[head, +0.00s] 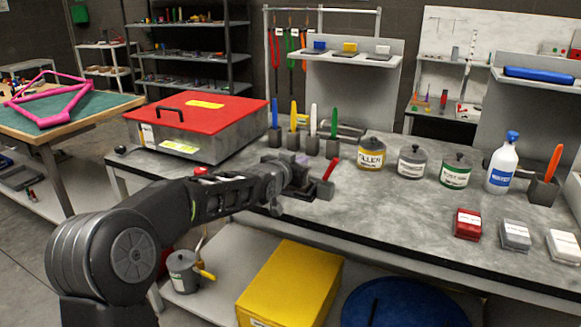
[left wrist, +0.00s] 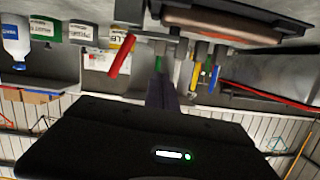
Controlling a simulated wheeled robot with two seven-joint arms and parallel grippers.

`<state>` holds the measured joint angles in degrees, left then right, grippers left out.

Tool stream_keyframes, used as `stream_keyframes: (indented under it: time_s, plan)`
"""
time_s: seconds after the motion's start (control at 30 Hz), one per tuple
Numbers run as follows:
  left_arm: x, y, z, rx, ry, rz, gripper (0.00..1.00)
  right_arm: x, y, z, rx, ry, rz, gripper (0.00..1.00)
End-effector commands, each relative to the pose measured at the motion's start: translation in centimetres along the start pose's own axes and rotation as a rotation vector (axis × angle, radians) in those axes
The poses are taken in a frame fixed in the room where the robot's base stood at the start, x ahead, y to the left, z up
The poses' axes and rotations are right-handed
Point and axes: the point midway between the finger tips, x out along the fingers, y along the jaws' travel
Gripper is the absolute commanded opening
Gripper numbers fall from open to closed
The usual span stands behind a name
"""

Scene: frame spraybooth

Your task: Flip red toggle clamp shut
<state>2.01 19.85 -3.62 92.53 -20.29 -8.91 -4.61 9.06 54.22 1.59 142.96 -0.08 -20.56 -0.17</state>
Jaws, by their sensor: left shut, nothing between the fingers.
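The red toggle clamp's handle (head: 331,168) sticks up at a tilt, leaning right, near the middle of the grey bench. Its base is partly hidden behind my gripper. In the left wrist view, which is upside down, the red handle (left wrist: 121,56) shows left of my dark finger. My left gripper (head: 305,186) is shut and empty, just left of the handle in the head view; I cannot tell whether they touch. The fingers also show in the wrist view (left wrist: 162,92). My right gripper is not in view.
Filler can (head: 371,154), other cans and a white bottle (head: 502,165) stand to the right. Several coloured tools in holders (head: 313,130) stand behind the clamp. A red-lidded box (head: 200,124) is at the back left. The bench's front middle is clear.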

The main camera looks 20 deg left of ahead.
Motion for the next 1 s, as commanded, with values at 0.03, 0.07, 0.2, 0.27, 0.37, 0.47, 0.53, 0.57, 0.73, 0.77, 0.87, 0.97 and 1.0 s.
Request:
stream_keyframes:
  time_s: [0.03,0.07,0.2,0.27,0.37,0.47,0.53,0.57,0.73,0.77,0.87,0.97,1.0]
  plan:
    - [-1.2,0.0,0.0,0.0,0.005,0.001,0.0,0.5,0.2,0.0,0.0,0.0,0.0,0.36]
    - [-1.9,0.0,0.0,0.0,0.005,0.001,0.0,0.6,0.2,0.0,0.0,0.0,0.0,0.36]
    - [-4.6,0.0,0.1,0.001,0.004,0.0,0.0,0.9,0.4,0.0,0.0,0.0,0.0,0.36]
    - [-5.5,-0.1,0.0,0.001,0.003,0.0,0.0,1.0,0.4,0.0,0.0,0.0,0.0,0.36]
    - [-6.6,-0.1,0.1,0.001,0.002,0.001,0.0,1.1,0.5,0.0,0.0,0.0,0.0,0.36]
    - [-7.1,-0.1,0.1,0.001,0.001,0.001,0.0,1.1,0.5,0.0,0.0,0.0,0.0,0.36]
    - [-7.2,0.0,0.1,0.001,0.001,0.001,0.0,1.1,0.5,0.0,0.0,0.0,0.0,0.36]
    - [-7.2,0.0,0.1,0.001,0.0,0.001,0.0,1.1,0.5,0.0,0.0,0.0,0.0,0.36]
    - [-7.2,-0.1,0.1,0.001,0.001,0.001,0.0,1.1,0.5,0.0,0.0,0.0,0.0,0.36]
    - [-7.2,-0.1,0.1,0.001,0.001,0.001,0.0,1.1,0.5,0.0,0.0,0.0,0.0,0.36]
    - [-7.2,-0.1,0.1,0.001,0.001,0.001,0.0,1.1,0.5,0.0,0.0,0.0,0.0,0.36]
    - [-7.2,-0.1,0.0,0.001,0.001,0.001,0.0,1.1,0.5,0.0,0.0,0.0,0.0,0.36]
    - [-7.2,-0.1,0.0,0.001,0.001,0.001,0.0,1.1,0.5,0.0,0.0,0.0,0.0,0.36]
